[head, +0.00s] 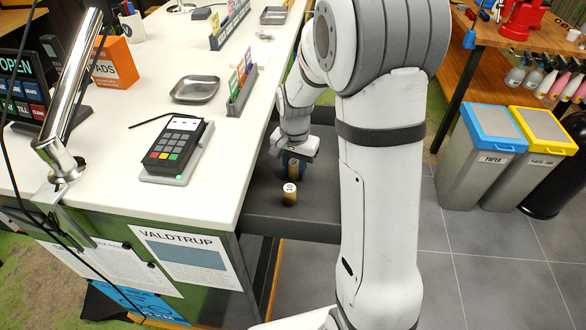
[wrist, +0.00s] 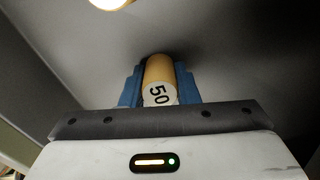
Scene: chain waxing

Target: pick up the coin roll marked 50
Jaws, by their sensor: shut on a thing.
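The coin roll marked 50 (wrist: 159,80) is a tan cylinder with a white end bearing a black 50. In the wrist view it sits between the blue fingers of my gripper (wrist: 160,85), which are shut on it. In the head view my gripper (head: 293,167) is low over the dark grey drawer (head: 315,215), beside the white counter. The held roll is mostly hidden there by the fingers and wrist. Whether it touches the drawer floor, I cannot tell.
A second tan roll (head: 290,195) stands in the drawer just in front of my gripper; its mark is too small to read. The white counter (head: 225,150) edges the drawer on the left, with a card terminal (head: 175,148) and a metal dish (head: 195,89) on it.

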